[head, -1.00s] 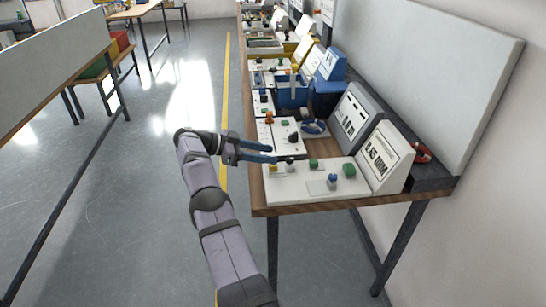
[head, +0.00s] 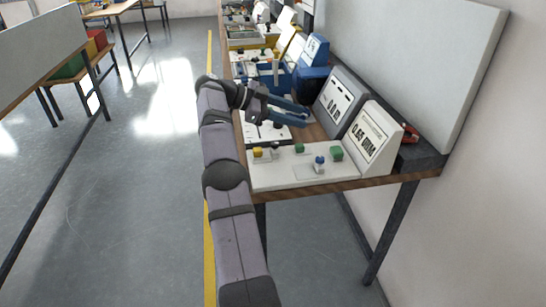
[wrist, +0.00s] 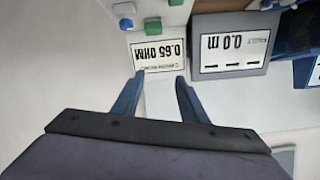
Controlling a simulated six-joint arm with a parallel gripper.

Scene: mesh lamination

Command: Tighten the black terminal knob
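A small dark knob (head: 277,125) shows on the second white panel, just below my gripper's fingers in the head view; it is too small to tell how tight it is. Another dark spot (head: 275,144) is at the back edge of the front white panel (head: 285,178). My gripper (head: 307,116) is open and empty, with its two blue fingers apart, above the second panel and pointing right toward the meters. In the wrist view, the open fingers (wrist: 161,75) are apart with nothing between them, and no black knob is seen.
A white meter reading 0.65 OHM (head: 374,137) and a grey meter (head: 337,100) stand along the bench's right side. Yellow, green and blue knobs (head: 320,161) sit on the front panel. A blue bin (head: 272,77) is farther back.

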